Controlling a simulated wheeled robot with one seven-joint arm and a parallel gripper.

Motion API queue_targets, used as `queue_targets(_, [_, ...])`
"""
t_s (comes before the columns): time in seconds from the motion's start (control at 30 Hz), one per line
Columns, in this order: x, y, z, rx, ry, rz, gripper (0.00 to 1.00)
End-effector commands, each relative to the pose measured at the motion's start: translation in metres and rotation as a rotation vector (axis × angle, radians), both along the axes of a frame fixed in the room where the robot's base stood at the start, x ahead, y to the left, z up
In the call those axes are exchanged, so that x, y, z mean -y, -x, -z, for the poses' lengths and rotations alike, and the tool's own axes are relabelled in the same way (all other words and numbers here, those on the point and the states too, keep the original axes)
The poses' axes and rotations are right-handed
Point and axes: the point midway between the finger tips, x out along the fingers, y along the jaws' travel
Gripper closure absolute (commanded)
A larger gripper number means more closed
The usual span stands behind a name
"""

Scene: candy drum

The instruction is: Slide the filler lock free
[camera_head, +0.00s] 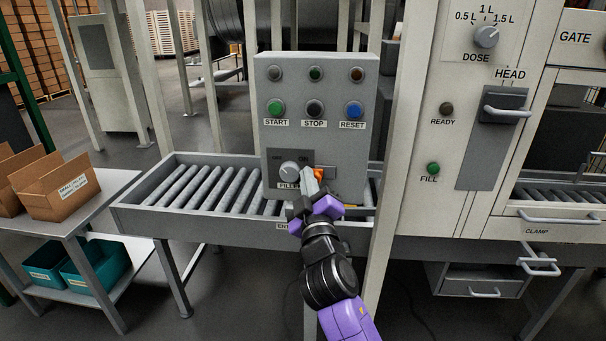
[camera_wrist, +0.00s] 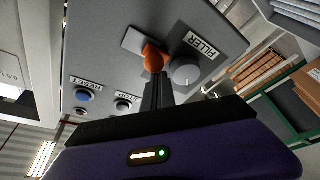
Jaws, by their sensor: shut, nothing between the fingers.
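The filler lock is an orange piece (camera_head: 319,175) beside the filler knob (camera_head: 289,170) on the grey control box. In the wrist view the orange lock (camera_wrist: 154,58) sits between a light metal plate (camera_wrist: 134,41) and the knob (camera_wrist: 185,72). My gripper (camera_head: 311,180) is shut and empty, with its fingertips in front of the lock's left part in the head view. In the wrist view my gripper's fingers (camera_wrist: 157,82) end right at the lock; I cannot tell whether they touch it. Part of the knob's FILLER label is hidden by my gripper.
START (camera_head: 276,108), STOP (camera_head: 314,109) and RESET (camera_head: 353,109) buttons sit above on the same box. A roller conveyor (camera_head: 140,212) runs behind and below it. A pale machine post (camera_head: 392,150) stands close on the right. Cardboard boxes (camera_head: 62,190) stand on a table at left.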

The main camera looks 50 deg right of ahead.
Motion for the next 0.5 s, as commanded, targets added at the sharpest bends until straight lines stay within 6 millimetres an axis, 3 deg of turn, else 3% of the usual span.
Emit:
queue_targets(0.27, [0.001,0.001,0.0,0.0,0.0,0.0,1.0])
queue_targets(0.5, [0.019,0.024,-0.002,-0.003,0.0,0.003,1.0])
